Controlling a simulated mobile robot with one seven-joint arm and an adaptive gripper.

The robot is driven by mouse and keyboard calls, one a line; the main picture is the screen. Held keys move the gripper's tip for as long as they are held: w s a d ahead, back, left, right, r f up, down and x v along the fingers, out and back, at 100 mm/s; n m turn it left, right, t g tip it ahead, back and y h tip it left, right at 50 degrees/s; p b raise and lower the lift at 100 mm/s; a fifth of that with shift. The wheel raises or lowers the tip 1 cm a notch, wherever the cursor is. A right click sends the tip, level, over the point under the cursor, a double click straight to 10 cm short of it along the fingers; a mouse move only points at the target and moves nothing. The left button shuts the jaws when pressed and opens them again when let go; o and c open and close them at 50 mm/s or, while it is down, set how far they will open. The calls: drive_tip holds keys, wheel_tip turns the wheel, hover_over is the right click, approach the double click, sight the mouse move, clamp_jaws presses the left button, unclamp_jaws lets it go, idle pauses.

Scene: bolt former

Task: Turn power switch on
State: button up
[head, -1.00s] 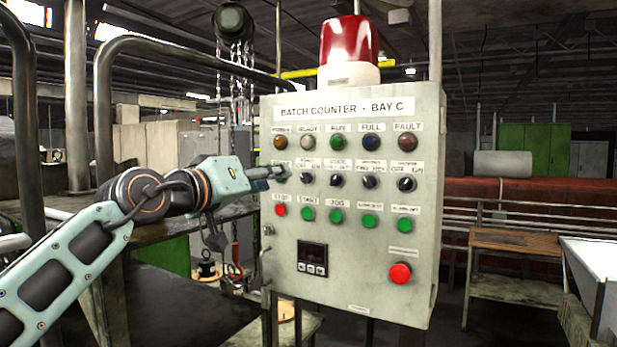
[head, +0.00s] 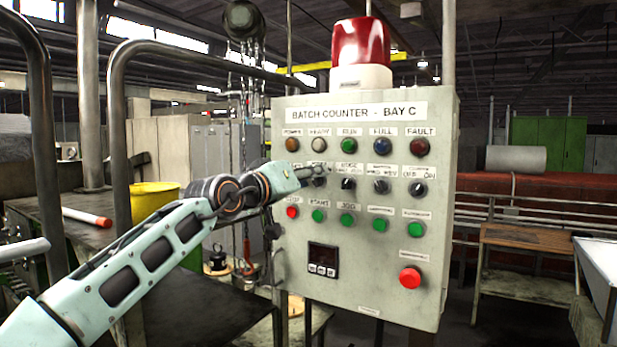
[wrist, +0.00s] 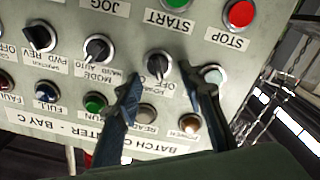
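The grey control panel (head: 345,270) reads "BATCH COUNTER - BAY C". A black rotary switch (wrist: 158,63) with an "OFF" label sits in its second row, second from the left in the head view; the rest of the label is hard to read. My gripper (wrist: 163,75) is open, with one finger on each side of this knob in the upside-down wrist view. Contact cannot be told. In the head view my gripper (head: 310,172) covers part of the knob. The knob's exact setting is unclear.
A pale round button (wrist: 213,75) lies close beside one finger. Lamps such as the orange one (head: 292,144) are above, the green start button (head: 317,216) and red stop button (head: 292,212) below. A mode knob (head: 348,184) is to the right. A large red button (head: 410,277) is lower right.

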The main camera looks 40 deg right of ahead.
drive_tip(key=shift+c, duration=0.5)
clamp_jaws()
drive_tip(key=shift+f+b, duration=0.1)
drive_tip(key=shift+b, duration=0.25)
drive_tip(key=shift+s+d+m+b, duration=0.1)
drive_tip(key=shift+s+m+b, duration=0.1)
drive_tip(key=shift+m+b, duration=1.3)
drive_tip(key=shift+s+d+m+b, duration=0.15)
drive_tip(key=shift+m+b, duration=0.3)
drive_tip(key=shift+m, duration=1.9)
drive_tip(key=shift+s+m+b, duration=0.2)
drive_tip(key=shift+m+b, duration=0.8)
drive_tip(key=shift+m, duration=0.95)
